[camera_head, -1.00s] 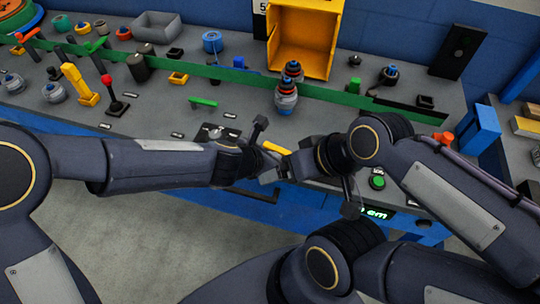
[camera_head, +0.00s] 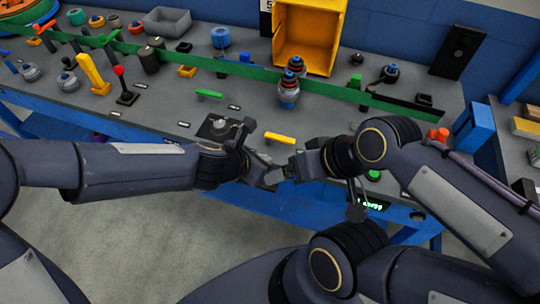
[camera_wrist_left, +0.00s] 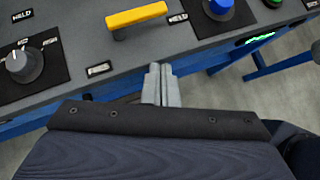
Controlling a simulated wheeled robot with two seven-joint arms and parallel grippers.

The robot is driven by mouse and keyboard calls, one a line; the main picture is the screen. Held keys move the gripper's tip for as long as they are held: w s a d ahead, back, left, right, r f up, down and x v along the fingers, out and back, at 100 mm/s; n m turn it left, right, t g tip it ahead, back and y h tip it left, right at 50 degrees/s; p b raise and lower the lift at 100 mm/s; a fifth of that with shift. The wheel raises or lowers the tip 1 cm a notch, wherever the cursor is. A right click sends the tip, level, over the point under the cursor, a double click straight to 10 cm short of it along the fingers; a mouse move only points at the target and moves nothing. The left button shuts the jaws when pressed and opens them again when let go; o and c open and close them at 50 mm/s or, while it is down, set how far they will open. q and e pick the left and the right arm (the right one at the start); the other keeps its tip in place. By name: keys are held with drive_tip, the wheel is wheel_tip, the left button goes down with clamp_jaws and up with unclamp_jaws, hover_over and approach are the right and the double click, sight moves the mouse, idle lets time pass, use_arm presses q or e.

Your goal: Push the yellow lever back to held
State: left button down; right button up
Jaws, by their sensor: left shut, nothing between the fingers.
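A yellow bar-shaped lever (camera_head: 279,138) lies along the front of the grey panel. In the left wrist view the yellow lever (camera_wrist_left: 136,15) is near the top, with a white label by its right end. My left gripper (camera_head: 272,178) is just in front of the panel's front edge, below the lever in the picture and apart from it. In the left wrist view my left gripper's fingers (camera_wrist_left: 163,72) are together, with nothing between them. My right gripper (camera_head: 291,169) is close beside the left one; its fingers are too small and overlapped to read.
A taller yellow upright lever (camera_head: 94,74) and a red-topped joystick (camera_head: 122,86) stand farther left. A grey dial (camera_wrist_left: 20,64) is left of the bar lever, and a blue knob (camera_wrist_left: 218,8) is right of it. A green rail (camera_head: 200,70) crosses behind.

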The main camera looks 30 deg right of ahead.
use_arm(q)
drive_tip(key=s+a+r+p, duration=0.1)
drive_tip(key=s+a+r, duration=0.2)
drive_tip(key=r, duration=0.1)
drive_tip(key=shift+a+r+p, duration=0.15)
drive_tip(key=shift+r+p, duration=0.15)
drive_tip(key=shift+p, duration=0.1)
